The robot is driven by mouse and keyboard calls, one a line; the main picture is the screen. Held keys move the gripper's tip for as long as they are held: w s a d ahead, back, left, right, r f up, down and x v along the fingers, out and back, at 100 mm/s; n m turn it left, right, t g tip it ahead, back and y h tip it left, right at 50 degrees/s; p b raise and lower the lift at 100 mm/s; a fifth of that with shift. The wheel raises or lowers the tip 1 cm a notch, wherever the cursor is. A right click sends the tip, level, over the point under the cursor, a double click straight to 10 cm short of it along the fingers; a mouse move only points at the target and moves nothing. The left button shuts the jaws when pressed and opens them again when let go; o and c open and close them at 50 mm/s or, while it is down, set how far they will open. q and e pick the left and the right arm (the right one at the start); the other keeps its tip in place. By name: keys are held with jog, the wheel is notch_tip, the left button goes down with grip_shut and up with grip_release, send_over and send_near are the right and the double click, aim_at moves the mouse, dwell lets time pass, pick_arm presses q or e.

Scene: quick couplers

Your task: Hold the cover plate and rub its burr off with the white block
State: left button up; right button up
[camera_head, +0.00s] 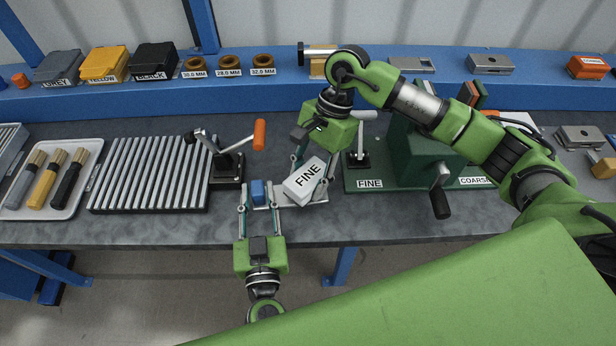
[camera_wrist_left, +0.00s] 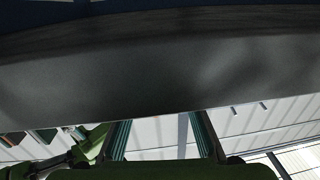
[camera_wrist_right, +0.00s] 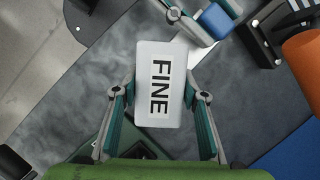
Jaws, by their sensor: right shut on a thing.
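The white block marked FINE (camera_head: 305,180) is between the fingers of my right gripper (camera_head: 313,172), which is shut on it; it also shows in the right wrist view (camera_wrist_right: 160,85). My left gripper (camera_head: 259,200) comes up from the table's front edge with its fingers apart. A blue piece (camera_head: 258,190) is between these fingers, with gaps at its sides in the head view. A light grey metal plate (camera_head: 287,197), perhaps the cover plate, lies just right of it, partly hidden by the fingers and the white block. No burr can be made out.
A toggle clamp with an orange grip (camera_head: 259,135) stands behind left, beside a ribbed rack (camera_head: 150,175). A green machine base labelled FINE and COARSE (camera_head: 395,180) with a crank stands right.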

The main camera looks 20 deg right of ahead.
pick_arm(q)
jog(key=shift+w+d, duration=0.15)
jog(key=shift+w, duration=0.75)
grip_shut()
jog(key=shift+f, duration=0.15)
dwell(1.0)
